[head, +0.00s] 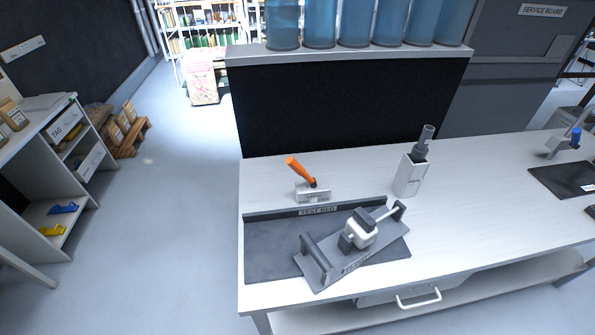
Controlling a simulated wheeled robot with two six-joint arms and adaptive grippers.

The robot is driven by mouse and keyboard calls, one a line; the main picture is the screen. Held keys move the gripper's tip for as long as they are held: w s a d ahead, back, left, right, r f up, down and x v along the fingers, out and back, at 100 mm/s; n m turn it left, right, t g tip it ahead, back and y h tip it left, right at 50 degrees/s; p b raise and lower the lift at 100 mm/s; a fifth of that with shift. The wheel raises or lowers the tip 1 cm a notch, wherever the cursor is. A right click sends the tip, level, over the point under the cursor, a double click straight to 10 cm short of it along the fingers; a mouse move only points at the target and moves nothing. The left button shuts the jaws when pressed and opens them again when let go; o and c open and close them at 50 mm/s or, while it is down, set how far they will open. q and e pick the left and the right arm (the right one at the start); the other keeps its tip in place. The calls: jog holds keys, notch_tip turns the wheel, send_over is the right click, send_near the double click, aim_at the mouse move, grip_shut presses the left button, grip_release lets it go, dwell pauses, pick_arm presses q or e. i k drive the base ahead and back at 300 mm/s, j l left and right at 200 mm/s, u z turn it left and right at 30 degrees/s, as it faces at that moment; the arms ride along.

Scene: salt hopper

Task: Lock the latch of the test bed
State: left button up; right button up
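The test bed (275,258) is a dark grey plate with a raised back wall labelled "TEST BED", at the left end of the white workbench. The latch (299,171) has an orange handle on a grey base (313,193) just behind that wall. Its handle stands up, tilted back to the left. A grey carrier plate (384,246) with upright ends lies askew on the bed, overhanging its front right. It carries a white and dark grey fitting (360,232) and a rod. Neither of my grippers shows in the head view.
A white holder (411,177) with a dark grey tool stands right of the latch. A dark mat (567,180) lies at the bench's right. Blue bottles (319,24) line a ledge behind. A shelf unit (72,165) stands left; floor between is clear.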

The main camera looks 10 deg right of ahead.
aim_at(291, 161)
jog(key=i+j+z, duration=0.25)
jog(key=j, duration=1.05)
jog(key=k+j+z, duration=0.1)
jog(key=j+z, duration=0.15)
jog(key=j, duration=1)
jog(key=k+j+z, duration=0.1)
jog(key=j+z, duration=0.15)
jog(key=j, duration=1.05)
